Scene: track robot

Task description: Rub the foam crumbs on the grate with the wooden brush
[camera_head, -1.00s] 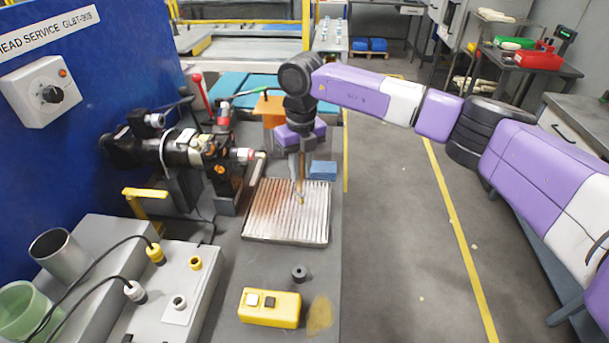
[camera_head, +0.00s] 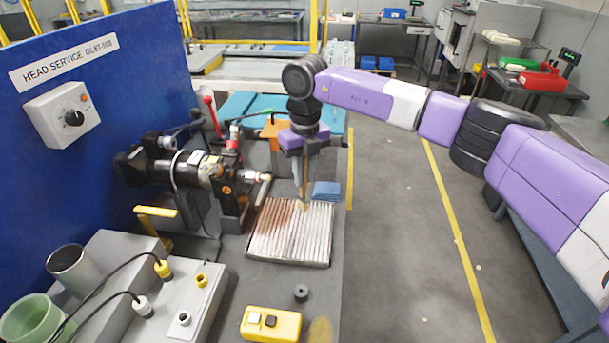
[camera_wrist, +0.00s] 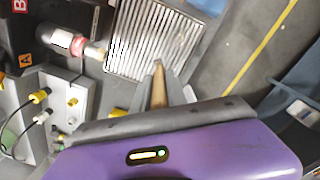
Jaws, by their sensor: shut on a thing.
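The ribbed metal grate (camera_head: 312,248) lies flat on the grey bench, and it also shows in the wrist view (camera_wrist: 137,40). A reddish-brown patch (camera_head: 277,216) covers part of its left and far side. Single foam crumbs are too small to make out. My gripper (camera_head: 304,172) points down over the grate's far edge, shut on the wooden brush (camera_head: 304,190). The brush's handle shows between the fingers in the wrist view (camera_wrist: 158,92). Its lower end is at the grate's far part; I cannot tell whether it touches.
A blue block (camera_head: 326,190) lies just behind the grate. A black clamped machine (camera_head: 190,165) stands to the left. A yellow switch box (camera_head: 270,323) and a small black ring (camera_head: 301,293) are in front. The floor aisle to the right is clear.

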